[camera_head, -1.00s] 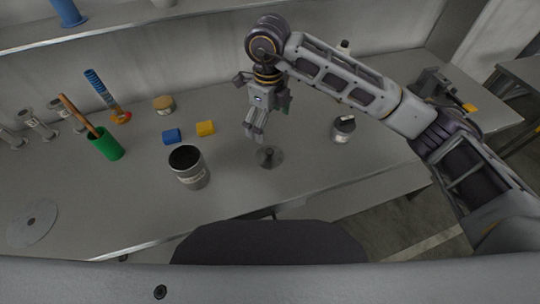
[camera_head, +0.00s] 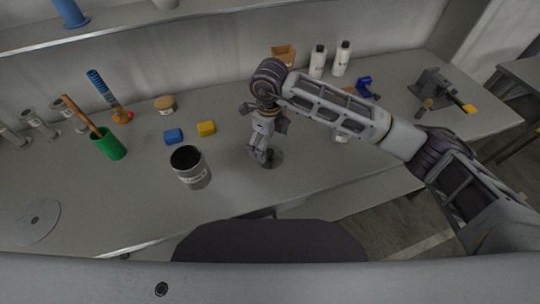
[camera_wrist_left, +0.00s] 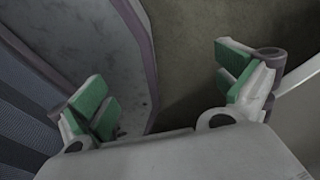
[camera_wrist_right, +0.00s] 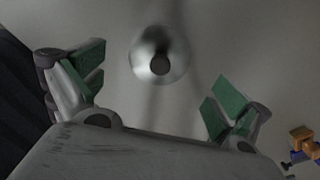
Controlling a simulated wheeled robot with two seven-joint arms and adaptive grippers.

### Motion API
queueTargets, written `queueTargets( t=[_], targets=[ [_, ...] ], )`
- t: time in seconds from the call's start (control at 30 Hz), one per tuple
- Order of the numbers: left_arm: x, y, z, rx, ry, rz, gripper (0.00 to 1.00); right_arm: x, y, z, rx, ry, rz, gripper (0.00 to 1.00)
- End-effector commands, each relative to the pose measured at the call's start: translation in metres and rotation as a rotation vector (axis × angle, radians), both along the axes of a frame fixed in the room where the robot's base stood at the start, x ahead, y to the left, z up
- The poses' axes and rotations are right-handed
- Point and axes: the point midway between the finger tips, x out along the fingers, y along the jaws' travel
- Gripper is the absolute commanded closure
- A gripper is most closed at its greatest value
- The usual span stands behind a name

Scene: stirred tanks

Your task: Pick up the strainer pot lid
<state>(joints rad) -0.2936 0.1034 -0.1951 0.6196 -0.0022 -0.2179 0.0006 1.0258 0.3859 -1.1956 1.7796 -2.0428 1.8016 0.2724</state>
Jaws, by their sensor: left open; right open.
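The strainer pot lid looks to be the small round metal disc with a dark knob (camera_head: 277,161), lying flat on the table. It also shows in the right wrist view (camera_wrist_right: 147,69), between and ahead of the fingers. My right gripper (camera_head: 261,160) points down just above the lid, partly hiding it; it is open and empty, with the fingers apart on either side in the wrist view. I cannot tell whether it touches the lid. My left gripper (camera_wrist_left: 165,85) is open and empty, away from the table objects and out of the head view.
A grey labelled pot (camera_head: 195,177) with an open dark top stands left of the lid. Blue (camera_head: 173,136) and yellow (camera_head: 206,128) blocks lie behind it. A green cup (camera_head: 108,147) holds a brown stick. A flat disc (camera_head: 35,222) lies front left. White bottles (camera_head: 318,62) stand at the back.

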Motion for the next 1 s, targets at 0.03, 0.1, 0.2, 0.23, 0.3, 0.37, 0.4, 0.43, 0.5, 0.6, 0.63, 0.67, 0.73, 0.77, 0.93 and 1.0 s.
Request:
queueTargets(
  t=[0.03, 0.1, 0.2, 0.23, 0.3, 0.37, 0.4, 0.43, 0.5, 0.6, 0.63, 0.67, 0.73, 0.77, 0.93, 1.0],
  targets=[
    [0.000, 0.000, 0.000, 0.000, 0.000, 0.000, 0.00, 0.000, 0.000, -0.001, 0.000, 0.000, 0.000, 0.00],
    [0.000, 0.000, 0.000, 0.000, 0.000, 0.000, 0.00, 0.000, 0.000, -0.001, 0.000, 0.000, 0.000, 0.00],
    [0.000, 0.000, 0.000, 0.000, 0.000, 0.000, 0.00, 0.000, 0.000, -0.001, 0.000, 0.000, 0.000, 0.00],
    [0.000, 0.000, 0.000, 0.000, 0.000, 0.000, 0.00, 0.000, 0.000, -0.001, 0.000, 0.000, 0.000, 0.00],
    [0.000, 0.000, 0.000, 0.000, 0.000, 0.000, 0.00, 0.000, 0.000, -0.001, 0.000, 0.000, -0.001, 0.00],
    [0.000, 0.000, 0.000, 0.000, 0.000, 0.000, 0.00, 0.000, 0.000, -0.002, 0.000, 0.000, -0.001, 0.00],
    [0.000, 0.000, 0.001, 0.000, 0.000, 0.000, 0.00, 0.000, 0.000, -0.003, 0.001, 0.001, -0.001, 0.00],
    [0.000, 0.000, 0.001, 0.000, 0.000, 0.000, 0.00, 0.000, 0.000, -0.004, 0.000, 0.001, -0.001, 0.00],
    [0.000, 0.000, 0.003, 0.000, 0.000, 0.000, 0.00, 0.001, 0.001, -0.008, 0.000, 0.002, -0.002, 0.00],
    [0.000, -0.002, 0.006, -0.002, -0.001, 0.001, 0.00, 0.001, 0.002, -0.017, -0.001, 0.003, -0.002, 0.00],
    [0.000, -0.002, 0.007, -0.002, -0.001, 0.001, 0.00, 0.001, 0.002, -0.020, 0.000, 0.004, -0.002, 0.00],
    [0.000, -0.003, 0.008, -0.003, 0.000, 0.001, 0.00, 0.002, 0.003, -0.023, 0.000, 0.004, -0.001, 0.00],
    [0.000, -0.005, 0.010, -0.005, 0.000, 0.001, 0.00, 0.003, 0.004, -0.031, -0.001, 0.003, -0.001, 0.00],
    [0.000, -0.006, 0.010, -0.006, 0.000, 0.002, 0.00, 0.003, 0.004, -0.035, 0.000, 0.004, -0.001, 0.00],
    [0.000, -0.013, 0.012, -0.013, 0.001, 0.003, 0.00, 0.003, 0.004, -0.049, 0.001, 0.001, -0.001, 0.00],
    [-0.001, -0.016, 0.012, -0.016, 0.001, 0.003, 0.00, 0.003, 0.004, -0.052, 0.001, 0.001, -0.001, 0.00]
  ],
)
